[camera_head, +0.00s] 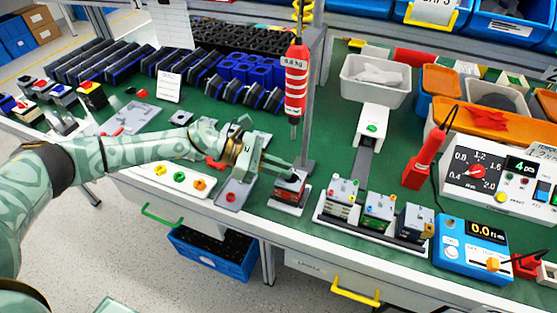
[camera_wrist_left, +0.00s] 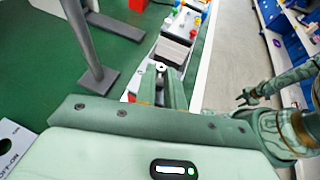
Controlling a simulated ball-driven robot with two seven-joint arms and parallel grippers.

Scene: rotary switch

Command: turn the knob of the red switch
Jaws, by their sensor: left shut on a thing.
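The red switch (camera_head: 287,192) is a small box with a red body on a pale base, near the front edge of the green bench in the head view. My left gripper (camera_head: 289,174) reaches in from the left and is shut on its knob. In the left wrist view the left gripper's fingers (camera_wrist_left: 160,82) stand on either side of the knob (camera_wrist_left: 160,66), whose small round top shows between the tips. The fingers hide most of the knob and the switch. My right gripper (camera_wrist_left: 244,98) shows small at the right of the wrist view, away from the switch; its jaw opening is unclear.
A grey post (camera_head: 310,120) stands just behind the switch, with a red hanging tool (camera_head: 296,82) beside it. A row of small switch boxes (camera_head: 378,207) lies to the right. A tray with coloured buttons (camera_head: 178,178) lies to the left. The bench's front edge is close.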

